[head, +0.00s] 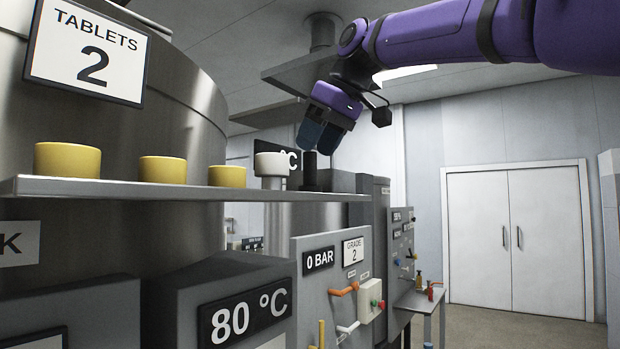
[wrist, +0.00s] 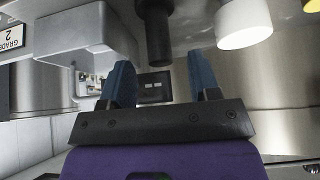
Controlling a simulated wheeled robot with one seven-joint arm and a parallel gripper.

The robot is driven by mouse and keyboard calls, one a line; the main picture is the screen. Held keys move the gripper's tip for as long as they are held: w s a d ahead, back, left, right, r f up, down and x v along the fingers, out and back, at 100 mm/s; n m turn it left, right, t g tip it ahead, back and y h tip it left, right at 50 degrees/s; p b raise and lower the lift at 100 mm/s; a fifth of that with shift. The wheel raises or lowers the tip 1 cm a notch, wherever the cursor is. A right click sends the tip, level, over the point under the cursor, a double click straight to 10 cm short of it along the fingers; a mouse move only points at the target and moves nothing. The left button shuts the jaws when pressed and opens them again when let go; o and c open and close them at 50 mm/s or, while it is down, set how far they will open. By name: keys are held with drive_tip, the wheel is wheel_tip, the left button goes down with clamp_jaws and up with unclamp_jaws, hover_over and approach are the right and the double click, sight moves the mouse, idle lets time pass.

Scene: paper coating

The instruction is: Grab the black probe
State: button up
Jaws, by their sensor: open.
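The black probe (head: 309,172) stands upright near the right end of the grey shelf (head: 120,188) in the head view. In the wrist view the probe (wrist: 155,28) is a dark cylinder at the top middle. My gripper (head: 318,149) reaches down from the upper right, with its blue fingers just above the probe's top. In the wrist view my gripper (wrist: 160,66) is open and empty, and the probe lines up with the gap between the fingers. I cannot tell whether the fingertips overlap its end.
A white stepped piece (head: 272,166) stands just left of the probe. Several yellow cylinders (head: 163,170) line the shelf further left. A grey box (head: 342,181) is close on the probe's right. A steel vessel (head: 170,110) rises behind the shelf.

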sight(306, 165)
drive_tip(key=x, duration=0.5)
drive_tip(key=shift+a+f, duration=0.1)
drive_tip(key=shift+f, duration=0.05)
drive_tip(key=c, duration=1)
drive_tip(key=shift+c, duration=0.2)
